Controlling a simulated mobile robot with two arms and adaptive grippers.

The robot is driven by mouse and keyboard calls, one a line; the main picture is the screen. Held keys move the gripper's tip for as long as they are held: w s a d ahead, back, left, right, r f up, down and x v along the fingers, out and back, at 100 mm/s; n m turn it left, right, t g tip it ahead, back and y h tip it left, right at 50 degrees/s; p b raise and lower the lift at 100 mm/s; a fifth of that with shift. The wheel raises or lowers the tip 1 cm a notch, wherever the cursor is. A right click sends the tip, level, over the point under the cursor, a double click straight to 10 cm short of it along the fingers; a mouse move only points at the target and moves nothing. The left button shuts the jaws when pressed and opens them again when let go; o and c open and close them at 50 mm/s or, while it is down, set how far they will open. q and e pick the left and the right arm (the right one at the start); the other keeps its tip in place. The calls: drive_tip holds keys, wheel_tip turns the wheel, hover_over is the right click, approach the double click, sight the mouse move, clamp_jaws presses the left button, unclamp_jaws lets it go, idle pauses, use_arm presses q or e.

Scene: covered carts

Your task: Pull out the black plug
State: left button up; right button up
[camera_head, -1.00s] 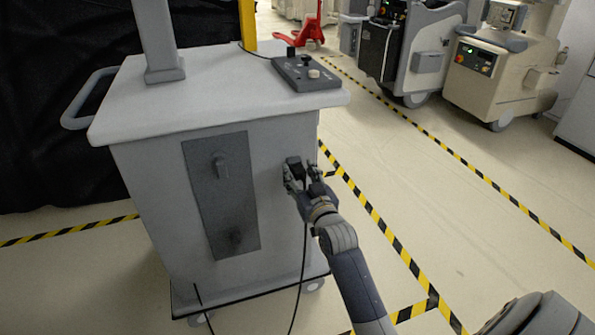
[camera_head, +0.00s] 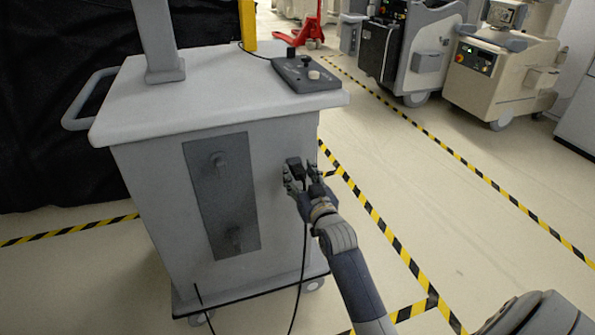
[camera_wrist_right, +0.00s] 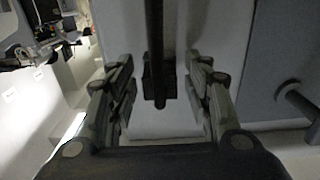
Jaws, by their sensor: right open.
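The black plug (camera_head: 294,162) is on the front face of the grey cart (camera_head: 160,185), near its right edge. A black cable (camera_head: 303,255) hangs below it toward the floor. My right gripper (camera_head: 301,176) is at the plug with its fingers apart. In the right wrist view the plug (camera_wrist_right: 148,82) and its dark cord stand between the two open fingers (camera_wrist_right: 160,95), with gaps visible on both sides. The contact between plug and cart is hard to make out. My left gripper is out of view.
A control box (camera_head: 308,74) lies on the cart top. Other machines (camera_head: 500,75) stand at the back right. The floor (camera_head: 470,230) to the right is clear.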

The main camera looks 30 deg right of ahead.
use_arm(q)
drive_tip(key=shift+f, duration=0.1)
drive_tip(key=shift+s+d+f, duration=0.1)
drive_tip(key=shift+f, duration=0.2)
use_arm(e)
clamp_jaws()
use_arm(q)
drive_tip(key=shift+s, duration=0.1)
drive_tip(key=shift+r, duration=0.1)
